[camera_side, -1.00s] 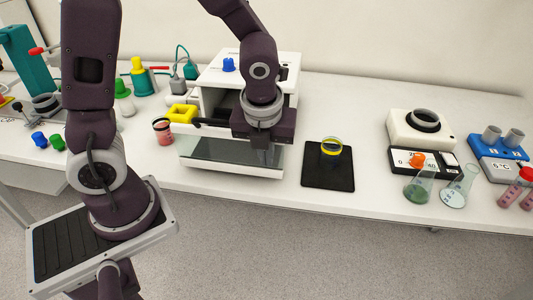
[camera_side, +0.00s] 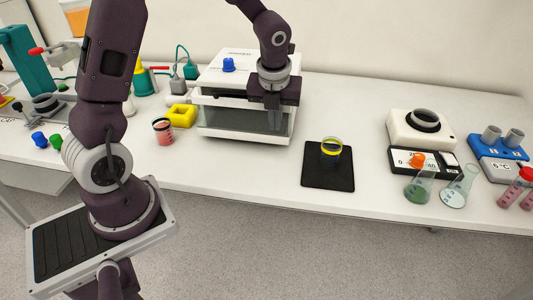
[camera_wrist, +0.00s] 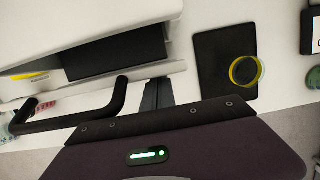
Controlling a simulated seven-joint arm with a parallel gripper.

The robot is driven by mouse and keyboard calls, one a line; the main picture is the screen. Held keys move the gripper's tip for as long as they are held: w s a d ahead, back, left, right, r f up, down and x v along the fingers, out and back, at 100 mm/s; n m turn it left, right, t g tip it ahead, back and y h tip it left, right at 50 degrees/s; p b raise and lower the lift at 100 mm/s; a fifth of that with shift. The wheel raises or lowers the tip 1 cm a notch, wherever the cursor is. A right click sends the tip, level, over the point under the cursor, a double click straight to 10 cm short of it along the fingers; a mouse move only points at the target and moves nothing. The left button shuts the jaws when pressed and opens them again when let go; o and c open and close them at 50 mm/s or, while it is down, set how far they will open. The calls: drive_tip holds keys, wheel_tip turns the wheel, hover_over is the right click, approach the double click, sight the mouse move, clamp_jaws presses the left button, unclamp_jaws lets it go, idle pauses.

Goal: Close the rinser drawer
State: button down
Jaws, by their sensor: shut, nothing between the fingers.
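The rinser (camera_side: 250,65) is a white box with a blue knob on top, at the back of the table. Its drawer (camera_side: 225,120), with a clear dark-tinted front, sits in or almost in the body; I cannot tell if it is fully flush. My gripper (camera_side: 272,118) is shut and empty at the right part of the drawer front, partly hiding it; contact is not clear. In the wrist view the fingers (camera_wrist: 156,96) point at the pale drawer edge (camera_wrist: 178,68), right of the black bar handle (camera_wrist: 75,112). A dark gap shows behind that edge.
A black mat (camera_side: 328,178) with a yellow-rimmed jar (camera_side: 331,150) lies to the right. A yellow block (camera_side: 182,116) and a pink-filled cup (camera_side: 163,131) stand close left of the rinser. The table in front of the drawer is clear.

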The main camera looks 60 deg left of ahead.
drive_tip(key=shift+w+a, duration=1.45)
drive_tip(key=shift+a, duration=0.05)
drive_tip(key=shift+r, duration=0.1)
drive_tip(key=s+d+r+n, duration=0.7)
drive_tip(key=s+r, duration=0.4)
drive_tip(key=r, duration=0.2)
drive_tip(key=s+d+n+t+h, duration=0.1)
drive_tip(key=s+d+n, duration=0.1)
drive_tip(key=s+n, duration=0.5)
drive_tip(key=s+d+r+n+t+h, duration=0.1)
drive_tip(key=s+d+n+t, duration=0.1)
drive_tip(key=s+n, duration=0.6)
drive_tip(key=d+n, duration=0.1)
drive_tip(key=n, duration=0.4)
drive_tip(key=shift+r+t, duration=0.2)
drive_tip(key=shift+t, duration=0.1)
